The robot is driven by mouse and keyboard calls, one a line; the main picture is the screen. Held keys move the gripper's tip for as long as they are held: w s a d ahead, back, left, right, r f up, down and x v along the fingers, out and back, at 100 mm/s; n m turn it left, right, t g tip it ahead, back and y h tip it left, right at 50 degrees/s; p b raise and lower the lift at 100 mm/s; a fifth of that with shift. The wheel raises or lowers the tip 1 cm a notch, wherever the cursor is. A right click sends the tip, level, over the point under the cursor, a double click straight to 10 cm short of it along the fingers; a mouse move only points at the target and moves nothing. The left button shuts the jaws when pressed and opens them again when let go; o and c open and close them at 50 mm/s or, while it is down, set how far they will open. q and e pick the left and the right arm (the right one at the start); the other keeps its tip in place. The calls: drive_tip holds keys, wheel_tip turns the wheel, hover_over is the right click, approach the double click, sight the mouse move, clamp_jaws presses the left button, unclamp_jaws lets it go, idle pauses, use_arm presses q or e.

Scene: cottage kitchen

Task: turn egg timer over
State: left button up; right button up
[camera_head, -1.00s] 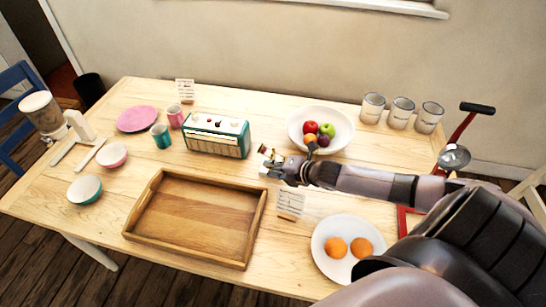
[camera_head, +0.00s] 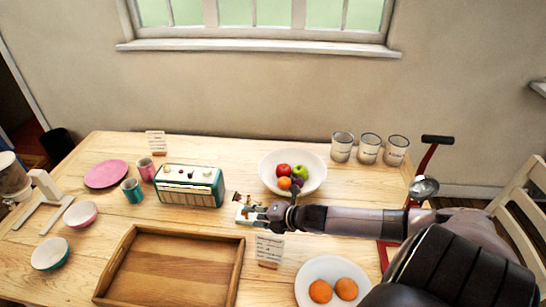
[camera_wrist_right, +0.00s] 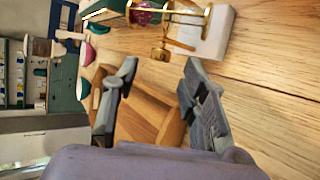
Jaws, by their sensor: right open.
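The egg timer (camera_head: 240,206) is small and stands on the table just right of the radio, beside my right gripper (camera_head: 254,214). In the right wrist view, the timer's gold frame (camera_wrist_right: 185,11) with a gold knob stands by a white block-like base (camera_wrist_right: 214,35). A pink rounded part shows at its left; the top is cut off by the picture edge. In the right wrist view, my right gripper (camera_wrist_right: 161,72) is open and empty, its two fingers apart just short of the timer. I cannot see my left gripper.
The radio (camera_head: 190,186) stands left of the timer. A fruit bowl (camera_head: 292,172) is behind my right arm. A wooden tray (camera_head: 238,268), a card (camera_head: 268,250) and a plate with oranges (camera_head: 306,283) are in front.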

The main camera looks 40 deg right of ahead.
drive_tip(key=v, duration=0.8)
drive_tip(key=shift+s+r, duration=0.15)
drive_tip(key=shift+s, duration=0.2)
drive_tip(key=shift+d, duration=0.1)
